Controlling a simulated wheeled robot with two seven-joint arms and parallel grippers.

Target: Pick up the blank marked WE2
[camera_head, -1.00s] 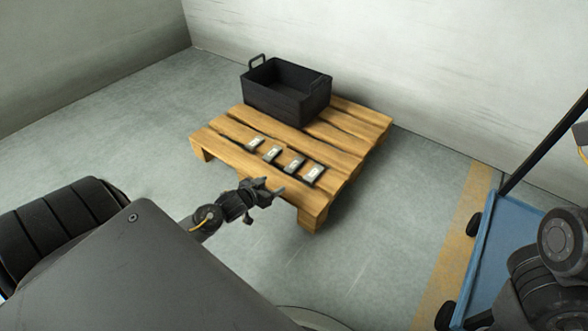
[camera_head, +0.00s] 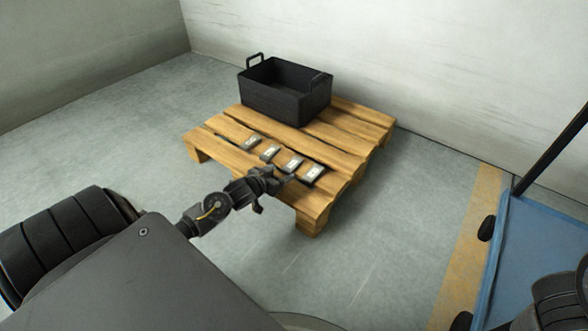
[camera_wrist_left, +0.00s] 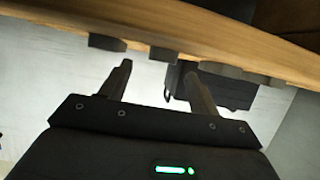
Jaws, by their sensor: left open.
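Several small grey blanks with pale label faces lie in a row on the pallet's near boards in the head view: the leftmost (camera_head: 251,142), two in the middle (camera_head: 270,152) and (camera_head: 292,164), and the rightmost (camera_head: 312,174). Their markings are too small to read, so I cannot tell which is WE2. My left gripper (camera_head: 280,180) is open and empty at the pallet's near edge, just in front of the row. In the left wrist view its two fingers (camera_wrist_left: 157,70) are apart, with dark blocks (camera_wrist_left: 107,42) along the wood beyond them. My right gripper is out of view.
The wooden pallet (camera_head: 225,153) stands on a grey floor. A black tote (camera_head: 285,100) with handles sits on its far part, near the walls. A blue cart (camera_head: 540,245) stands at the right. Floor between pallet and cart is clear.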

